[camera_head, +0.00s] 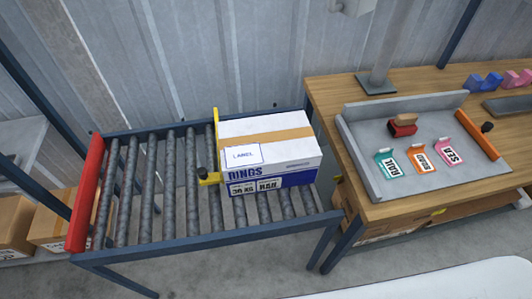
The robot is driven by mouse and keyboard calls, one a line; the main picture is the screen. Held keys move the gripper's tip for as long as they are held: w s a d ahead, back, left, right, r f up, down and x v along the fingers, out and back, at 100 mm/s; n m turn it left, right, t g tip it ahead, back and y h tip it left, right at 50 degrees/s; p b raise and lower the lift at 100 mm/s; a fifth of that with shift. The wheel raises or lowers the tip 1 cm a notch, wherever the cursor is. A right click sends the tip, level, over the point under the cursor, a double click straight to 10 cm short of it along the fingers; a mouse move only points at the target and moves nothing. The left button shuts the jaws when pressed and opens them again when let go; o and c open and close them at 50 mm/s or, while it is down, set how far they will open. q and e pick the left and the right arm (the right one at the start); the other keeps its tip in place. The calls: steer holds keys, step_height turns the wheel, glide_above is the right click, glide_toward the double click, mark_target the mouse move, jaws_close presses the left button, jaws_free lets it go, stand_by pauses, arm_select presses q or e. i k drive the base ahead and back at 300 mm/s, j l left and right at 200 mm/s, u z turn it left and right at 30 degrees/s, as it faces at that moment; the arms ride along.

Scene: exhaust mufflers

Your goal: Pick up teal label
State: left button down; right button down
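The teal label (390,165) lies in the grey tray (360,160) on the wooden table at the right, and its print seems to read "RAIL". It is the leftmost of three labels, with an orange label (422,159) marked "ROAD" and a pink label (449,151) marked "SEA" to its right. Neither of my grippers shows in the head view.
A grey post (387,50) rises behind the tray.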

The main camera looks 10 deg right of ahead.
mark_target(391, 171)
steer(key=z, duration=1.35)
steer(key=k+z, duration=0.25)
steer(key=z, duration=0.15)
